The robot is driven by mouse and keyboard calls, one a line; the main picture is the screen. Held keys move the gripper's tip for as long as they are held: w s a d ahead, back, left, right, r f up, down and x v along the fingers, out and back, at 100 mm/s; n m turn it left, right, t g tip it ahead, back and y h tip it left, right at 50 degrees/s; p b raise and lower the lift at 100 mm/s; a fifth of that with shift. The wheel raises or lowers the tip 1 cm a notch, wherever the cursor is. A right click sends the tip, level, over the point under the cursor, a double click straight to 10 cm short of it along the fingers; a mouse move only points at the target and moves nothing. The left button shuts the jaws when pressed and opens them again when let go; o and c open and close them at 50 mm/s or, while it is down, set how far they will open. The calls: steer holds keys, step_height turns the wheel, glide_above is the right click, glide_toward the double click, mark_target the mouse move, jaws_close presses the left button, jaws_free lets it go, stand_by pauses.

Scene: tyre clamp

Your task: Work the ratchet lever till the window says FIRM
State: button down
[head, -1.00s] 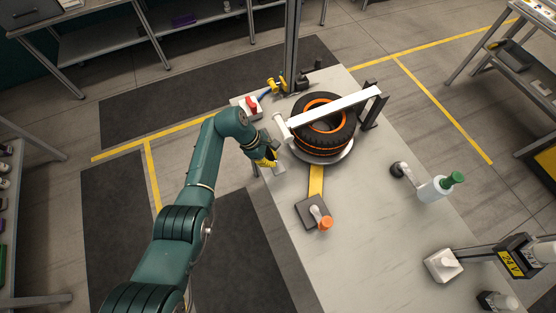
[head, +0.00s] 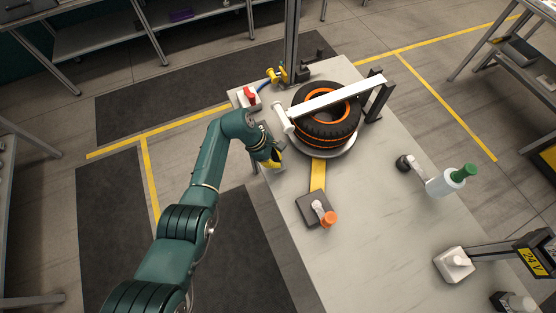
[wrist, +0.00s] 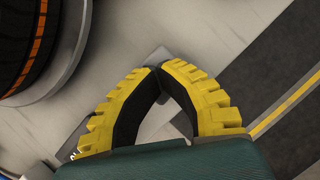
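The black and orange tyre (head: 345,127) lies flat on a round plate on the bench, under a white clamp bar (head: 330,97). A yellow strap (head: 318,174) runs from it to a grey block (head: 310,209) with a short lever ending in an orange knob (head: 329,218). My gripper (head: 278,163) is at the bench's left edge, left of the tyre and away from the knob. In the wrist view its yellow fingers (wrist: 158,70) meet at the tips, over a grey surface. No held object can be made out. I cannot read any window showing FIRM.
A white box with a red top (head: 248,97) and a yellow fitting (head: 276,75) stand at the bench's far left. A green-capped bottle (head: 446,182) and a 24 V device (head: 535,259) are at the right. The front middle of the bench is clear.

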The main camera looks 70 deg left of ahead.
steer(key=shift+s+a+r+p, duration=0.35)
steer(key=shift+s+p, duration=0.1)
steer(key=shift+s, duration=0.15)
steer(key=shift+s+a+r+p, duration=0.3)
steer(key=shift+s+p, duration=0.1)
steer(key=shift+s, duration=0.15)
steer(key=shift+s+a+f, duration=0.1)
steer(key=shift+s+a, duration=0.1)
steer(key=shift+s, duration=0.15)
steer(key=shift+d+f, duration=0.1)
steer(key=v, duration=1.2)
steer(key=shift+w, duration=0.1)
